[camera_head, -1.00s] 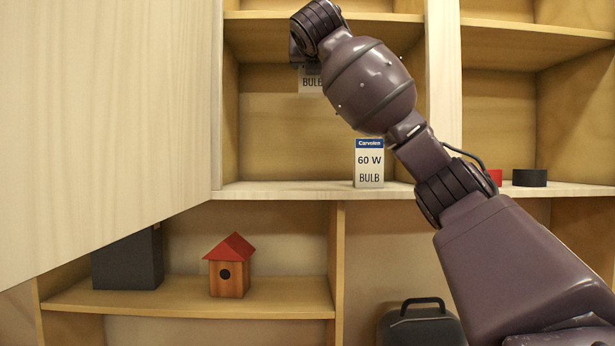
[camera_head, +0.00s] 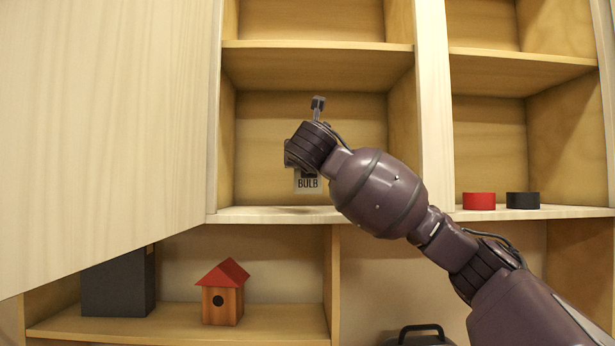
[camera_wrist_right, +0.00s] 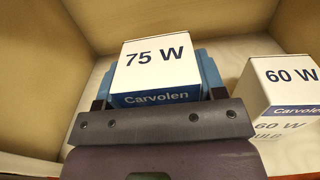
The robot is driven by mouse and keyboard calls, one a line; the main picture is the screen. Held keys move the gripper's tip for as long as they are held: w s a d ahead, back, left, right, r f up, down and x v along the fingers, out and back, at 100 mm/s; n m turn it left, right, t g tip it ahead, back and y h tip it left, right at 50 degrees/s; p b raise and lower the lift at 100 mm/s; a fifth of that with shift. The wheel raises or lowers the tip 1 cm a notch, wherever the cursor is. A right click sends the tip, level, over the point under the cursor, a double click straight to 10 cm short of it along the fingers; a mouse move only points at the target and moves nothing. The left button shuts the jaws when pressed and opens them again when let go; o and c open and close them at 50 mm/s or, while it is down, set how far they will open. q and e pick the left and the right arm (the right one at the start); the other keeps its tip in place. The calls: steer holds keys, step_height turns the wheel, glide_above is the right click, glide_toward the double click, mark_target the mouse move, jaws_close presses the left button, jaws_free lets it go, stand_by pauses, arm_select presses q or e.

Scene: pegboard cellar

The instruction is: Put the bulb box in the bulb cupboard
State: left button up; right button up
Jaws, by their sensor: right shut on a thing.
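The white bulb box marked 75 W (camera_wrist_right: 155,62) is held between the blue fingers of my right gripper (camera_wrist_right: 158,82). In the head view only the lower part of this box (camera_head: 307,184), with the word BULB, shows below my right gripper (camera_head: 306,168). It hangs upright just above the floor of an open cupboard compartment (camera_head: 260,214), with a shadow under it. A second white box marked 60 W (camera_wrist_right: 285,82) stands to its right in the wrist view, apart from it. In the head view my arm hides that box. My left gripper is not in view.
A large pale door (camera_head: 100,120) stands open at the left. A red tin (camera_head: 479,201) and a black tin (camera_head: 522,201) stand in the right compartment. Below are a birdhouse (camera_head: 222,298), a dark box (camera_head: 118,284) and a black case (camera_head: 420,336).

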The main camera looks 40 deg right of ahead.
steer(key=shift+f, duration=1.85)
steer(key=o, duration=0.9)
steer(key=shift+f, duration=0.1)
steer(key=shift+o, duration=0.2)
steer(key=shift+s+a, duration=0.1)
steer(key=b+v, duration=0.2)
steer(key=v, duration=1)
